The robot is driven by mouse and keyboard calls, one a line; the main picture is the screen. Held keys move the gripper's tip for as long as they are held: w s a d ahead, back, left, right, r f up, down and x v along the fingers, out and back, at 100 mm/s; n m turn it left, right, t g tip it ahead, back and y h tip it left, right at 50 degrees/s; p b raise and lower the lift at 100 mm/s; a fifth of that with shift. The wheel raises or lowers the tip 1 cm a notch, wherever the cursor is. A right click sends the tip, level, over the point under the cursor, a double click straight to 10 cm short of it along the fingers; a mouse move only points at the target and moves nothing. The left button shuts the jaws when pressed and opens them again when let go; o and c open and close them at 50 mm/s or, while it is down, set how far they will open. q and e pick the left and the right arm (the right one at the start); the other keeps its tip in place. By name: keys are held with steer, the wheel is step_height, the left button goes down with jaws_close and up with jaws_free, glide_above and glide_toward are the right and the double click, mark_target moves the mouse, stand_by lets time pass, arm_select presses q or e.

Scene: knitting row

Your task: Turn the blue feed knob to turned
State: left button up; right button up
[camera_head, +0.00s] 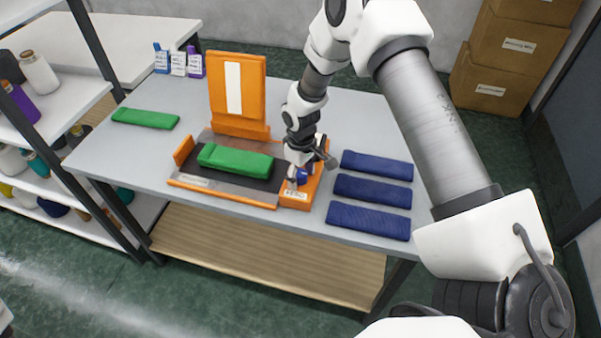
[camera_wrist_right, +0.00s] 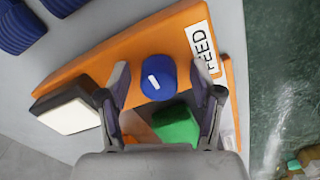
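The blue feed knob (camera_wrist_right: 157,82) sits on the orange housing (camera_wrist_right: 140,45) beside a white FEED label (camera_wrist_right: 203,48). A short white mark shows on its top, slightly slanted in the right wrist view. My right gripper (camera_wrist_right: 160,72) is open, with one finger on each side of the knob and a visible gap to it on both sides. In the head view my right gripper (camera_head: 297,174) points down at the knob, which is partly hidden behind it. My left gripper is not in view.
A green knitted piece (camera_head: 235,159) lies on the machine bed beside the orange housing. An upright orange panel (camera_head: 237,88) stands behind it. Folded blue pieces (camera_head: 372,190) lie to the right, and another green piece (camera_head: 146,118) lies at left on the grey table (camera_head: 110,150).

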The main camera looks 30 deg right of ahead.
mark_target(301, 173)
steer(key=shift+r, duration=0.1)
steer(key=shift+w+r, duration=0.1)
steer(key=shift+r, duration=0.05)
step_height(301, 173, up, 12)
steer(key=shift+f, duration=0.2)
stand_by(0.4)
